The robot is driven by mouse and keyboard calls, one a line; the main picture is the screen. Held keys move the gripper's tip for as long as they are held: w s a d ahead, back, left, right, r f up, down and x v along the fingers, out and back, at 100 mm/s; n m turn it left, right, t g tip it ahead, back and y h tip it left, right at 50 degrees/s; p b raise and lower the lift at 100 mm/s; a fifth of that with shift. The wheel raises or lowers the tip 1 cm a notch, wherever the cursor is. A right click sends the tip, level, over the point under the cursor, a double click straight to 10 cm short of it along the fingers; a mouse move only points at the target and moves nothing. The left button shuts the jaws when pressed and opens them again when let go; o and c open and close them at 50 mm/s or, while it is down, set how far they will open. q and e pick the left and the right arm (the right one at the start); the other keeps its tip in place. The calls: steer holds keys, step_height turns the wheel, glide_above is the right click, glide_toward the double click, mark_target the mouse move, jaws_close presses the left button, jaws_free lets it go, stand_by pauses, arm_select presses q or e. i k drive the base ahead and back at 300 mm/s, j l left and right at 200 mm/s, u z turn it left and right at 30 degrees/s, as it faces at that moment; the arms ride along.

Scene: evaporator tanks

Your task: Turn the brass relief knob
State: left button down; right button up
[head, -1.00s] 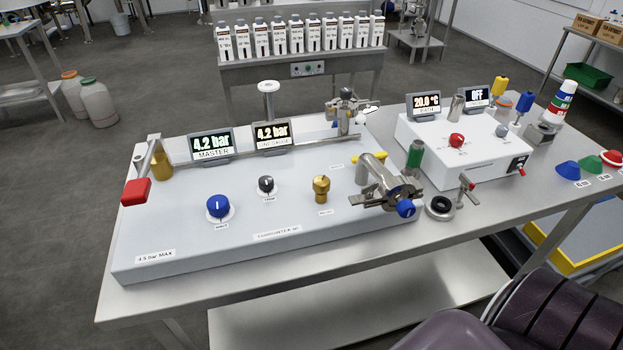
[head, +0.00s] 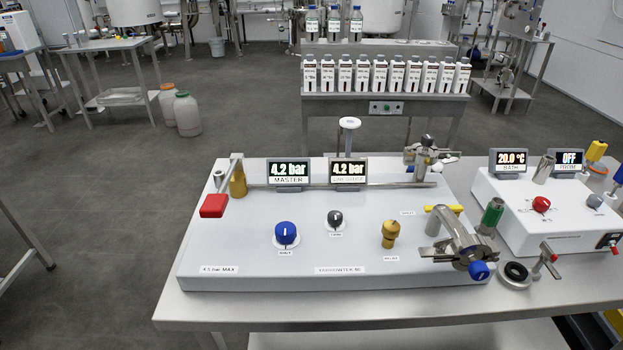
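The brass relief knob (head: 390,234) stands upright on the sloped front of the white panel box (head: 230,245), right of the middle, with a small label below it. To its left are a small black knob (head: 335,219) and a larger blue knob (head: 286,233). Behind them, the master display (head: 289,173) and the line gauge display (head: 348,173) both read 4.2 bar. Neither of my grippers shows in the head view. Nothing covers the brass knob.
A steel clamp fitting with a blue knob (head: 478,270) sits right of the brass knob. A white bath unit (head: 537,215) stands at the right. The table's front edge (head: 400,315) is clear.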

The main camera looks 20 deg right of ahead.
mark_target(391, 228)
steer(key=k+l, duration=0.35)
steer(key=l, duration=0.15)
steer(key=k+l, duration=0.35)
steer(key=l, duration=0.15)
steer(key=k+l, duration=0.35)
steer(key=l, duration=0.15)
